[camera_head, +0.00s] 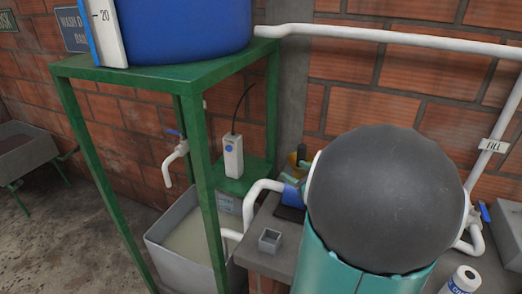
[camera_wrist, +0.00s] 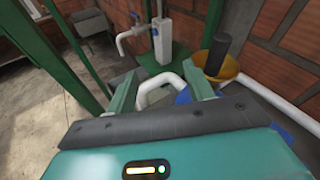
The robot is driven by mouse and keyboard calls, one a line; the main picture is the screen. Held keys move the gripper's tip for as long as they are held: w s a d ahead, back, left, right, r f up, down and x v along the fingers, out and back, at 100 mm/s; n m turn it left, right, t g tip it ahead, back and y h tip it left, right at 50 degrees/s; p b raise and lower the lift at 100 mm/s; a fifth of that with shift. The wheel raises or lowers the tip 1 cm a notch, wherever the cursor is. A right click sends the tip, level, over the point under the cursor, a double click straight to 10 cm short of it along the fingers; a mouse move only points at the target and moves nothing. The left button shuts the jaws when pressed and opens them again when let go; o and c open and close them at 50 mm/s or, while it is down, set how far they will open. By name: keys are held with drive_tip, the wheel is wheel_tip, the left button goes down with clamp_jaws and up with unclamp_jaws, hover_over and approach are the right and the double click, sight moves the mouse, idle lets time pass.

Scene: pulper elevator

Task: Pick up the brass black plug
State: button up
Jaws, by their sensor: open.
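The brass black plug shows in the wrist view as a black upright cylinder (camera_wrist: 217,52) on a wide yellow-brass base, beyond my right fingertip. In the head view only a small brass part (camera_head: 297,159) shows, and my arm's dark round joint and teal link hide much of that area. My gripper (camera_wrist: 160,88) is open, with its two green fingers apart and nothing held between them. The plug is beyond and to the right of the fingers, not between them. A white bent pipe shows behind the gap.
A green stand (camera_head: 190,64) carries a blue tank (camera_head: 185,30). Below are a white tap (camera_head: 174,160), a white device with a cable (camera_head: 233,156) and a grey basin (camera_head: 165,240). A small grey box (camera_head: 270,240) sits on the ledge. White pipes run nearby, with brick wall behind.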

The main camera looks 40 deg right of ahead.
sight(304, 155)
drive_tip(key=s+d+f+m+h, duration=0.1)
drive_tip(key=s+d+m+h, duration=0.3)
drive_tip(key=d, duration=0.3)
drive_tip(key=x, duration=0.7)
drive_tip(key=shift+w+a+f, duration=0.1)
drive_tip(key=shift+w+f, duration=0.1)
drive_tip(key=shift+w, duration=0.2)
drive_tip(key=shift+x, duration=2.7)
drive_tip(key=shift+f, duration=0.1)
drive_tip(key=c, duration=1.1)
